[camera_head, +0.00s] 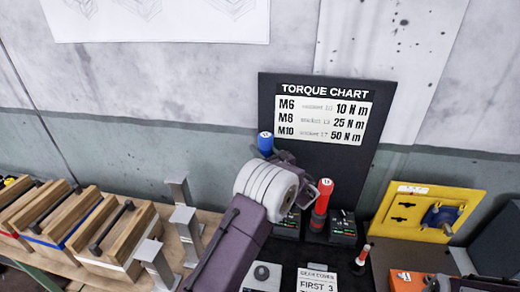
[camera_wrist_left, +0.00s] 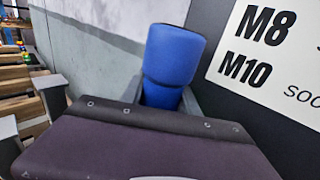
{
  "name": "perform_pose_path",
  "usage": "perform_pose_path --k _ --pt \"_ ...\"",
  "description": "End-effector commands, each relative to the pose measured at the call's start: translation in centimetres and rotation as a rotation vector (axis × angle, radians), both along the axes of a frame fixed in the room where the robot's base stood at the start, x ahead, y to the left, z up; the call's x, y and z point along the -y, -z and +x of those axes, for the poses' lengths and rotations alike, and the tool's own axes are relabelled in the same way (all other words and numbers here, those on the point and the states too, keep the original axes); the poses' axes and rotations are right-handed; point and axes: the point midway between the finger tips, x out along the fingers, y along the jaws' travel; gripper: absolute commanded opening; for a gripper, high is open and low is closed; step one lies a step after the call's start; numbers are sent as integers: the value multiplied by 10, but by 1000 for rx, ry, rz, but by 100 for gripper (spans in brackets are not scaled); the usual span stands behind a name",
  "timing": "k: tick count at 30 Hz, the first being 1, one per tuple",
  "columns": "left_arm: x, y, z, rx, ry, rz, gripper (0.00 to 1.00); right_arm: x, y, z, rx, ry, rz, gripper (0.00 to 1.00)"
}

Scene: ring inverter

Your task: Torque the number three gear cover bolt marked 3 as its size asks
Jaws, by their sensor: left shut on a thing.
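My left gripper (camera_head: 300,182) is shut on a tool with a blue handle (camera_head: 265,143). In the left wrist view the blue handle (camera_wrist_left: 172,62) stands up between the fingers; its lower part is hidden. A torque chart (camera_head: 322,110) lists M6 at 10 N m, M8 at 25 N m and M10 at 50 N m, with a socket size for each. A red-handled tool (camera_head: 322,200) stands upright just right of the gripper. A label (camera_head: 318,280) reads "GEAR COVER" and "FIRST 3", cut off below. I cannot make out a bolt marked 3. My right gripper is not in view.
Small dark units with green displays (camera_head: 343,228) sit below the chart. A thin red-tipped tool (camera_head: 363,257) stands to their right. A yellow panel with a blue part (camera_head: 408,212) is at right. Wooden boxes with dark handles (camera_head: 115,240) and grey metal stands (camera_head: 183,222) fill the left.

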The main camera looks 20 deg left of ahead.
Motion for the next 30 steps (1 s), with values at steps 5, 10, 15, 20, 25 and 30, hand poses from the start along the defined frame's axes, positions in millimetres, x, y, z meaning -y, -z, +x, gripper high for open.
perform_pose_path --k 5,10,15,20,25,30 --pt "0 -2 0 5 0 2 0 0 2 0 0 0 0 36" --pt "0 5 0 6 2 5 0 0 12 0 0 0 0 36" --pt "0 24 0 6 2 5 0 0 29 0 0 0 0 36" --pt "0 46 0 6 2 6 0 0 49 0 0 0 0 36" --pt "0 69 0 6 2 6 0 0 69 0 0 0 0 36" --pt "0 91 0 6 2 6 0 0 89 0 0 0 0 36"
